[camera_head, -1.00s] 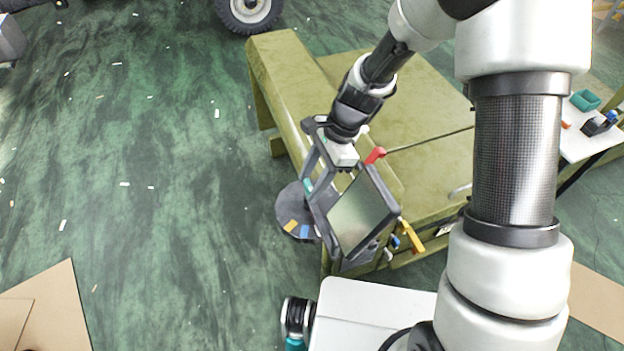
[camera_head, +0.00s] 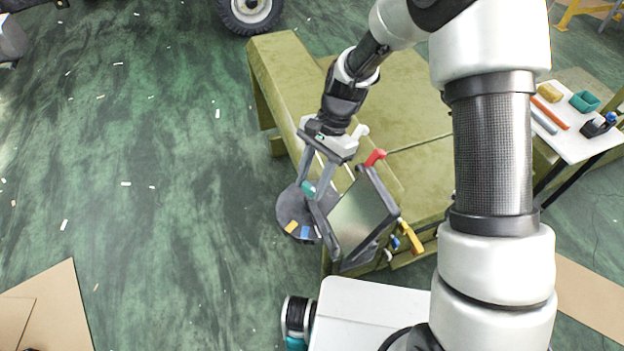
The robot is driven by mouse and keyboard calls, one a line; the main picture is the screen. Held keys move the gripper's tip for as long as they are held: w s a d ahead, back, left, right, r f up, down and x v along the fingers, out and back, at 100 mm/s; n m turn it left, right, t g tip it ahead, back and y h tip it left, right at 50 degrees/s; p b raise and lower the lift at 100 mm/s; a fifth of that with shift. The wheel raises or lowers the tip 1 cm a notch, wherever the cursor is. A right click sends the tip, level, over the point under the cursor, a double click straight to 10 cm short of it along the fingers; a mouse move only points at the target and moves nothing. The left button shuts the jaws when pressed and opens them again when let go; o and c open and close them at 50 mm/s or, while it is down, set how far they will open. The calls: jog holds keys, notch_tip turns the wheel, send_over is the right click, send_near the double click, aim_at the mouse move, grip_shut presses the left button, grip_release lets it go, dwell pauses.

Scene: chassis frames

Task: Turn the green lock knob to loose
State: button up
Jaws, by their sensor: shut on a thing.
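The green lock knob (camera_head: 308,188) is a small teal piece at the left side of a dark square frame, above a dark round disc. My gripper (camera_head: 310,190) reaches down to it from above, one finger on each side, shut on it. The fingers hide part of the knob, and I cannot read its setting. The dark frame (camera_head: 385,196) stands tilted around a pale flat panel (camera_head: 358,217).
The dark disc (camera_head: 284,214) carries yellow and blue patches. A red handle (camera_head: 375,157), a yellow handle (camera_head: 411,236) and a blue knob (camera_head: 395,242) sit around the frame. An olive bench (camera_head: 280,75) lies behind. Green floor is open at left.

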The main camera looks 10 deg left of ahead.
jog(key=n, duration=0.2)
jog(key=n+h, duration=0.1)
jog(key=n, duration=0.1)
jog(key=n+h, duration=0.1)
jog(key=n, duration=0.1)
jog(key=shift+w+a+g, duration=0.15)
jog(key=shift+a+g, duration=0.1)
jog(key=shift+g, duration=0.15)
jog(key=n+h, duration=0.1)
jog(key=n, duration=0.2)
jog(key=n+h, duration=0.1)
jog(key=n, duration=0.2)
jog(key=shift+a+n+t+h, duration=0.15)
jog(key=shift+n+t+h, duration=0.15)
jog(key=shift+n, duration=0.1)
jog(key=o, duration=1)
jog(key=shift+o, duration=0.2)
jog(key=v, duration=1.7)
jog(key=shift+a+r, duration=0.2)
